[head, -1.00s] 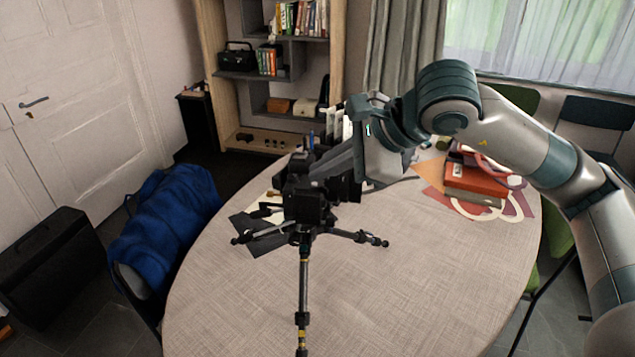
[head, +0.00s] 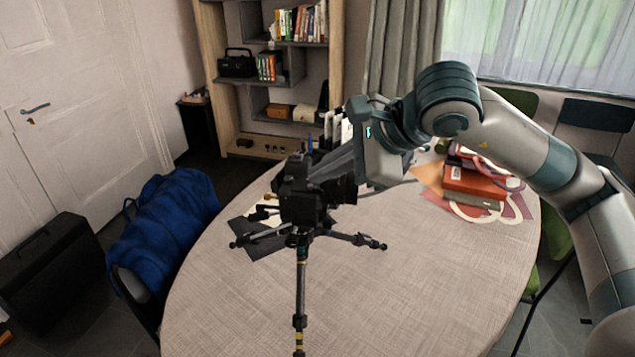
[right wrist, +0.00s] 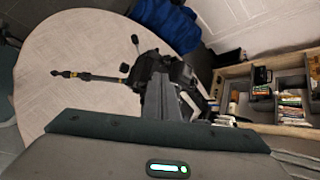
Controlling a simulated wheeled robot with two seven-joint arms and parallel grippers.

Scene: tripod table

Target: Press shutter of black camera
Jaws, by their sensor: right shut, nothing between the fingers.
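The black camera (head: 300,203) stands upright on a black tripod (head: 301,275) at the round table, its lens pointing right in the head view. My right gripper (head: 318,172) reaches in from the right, shut and empty, with its fingertips at the top of the camera. Whether the tips touch the camera, I cannot tell. In the right wrist view the shut fingers (right wrist: 168,95) overlap the camera body (right wrist: 150,68) and hide part of it. The shutter button itself cannot be made out. My left gripper is not in view.
The round table (head: 420,270) has free room at the front and right. Red books (head: 472,180) and papers lie at its right back. A blue bag (head: 165,225) sits on a chair at left. A bookshelf (head: 240,110) stands behind.

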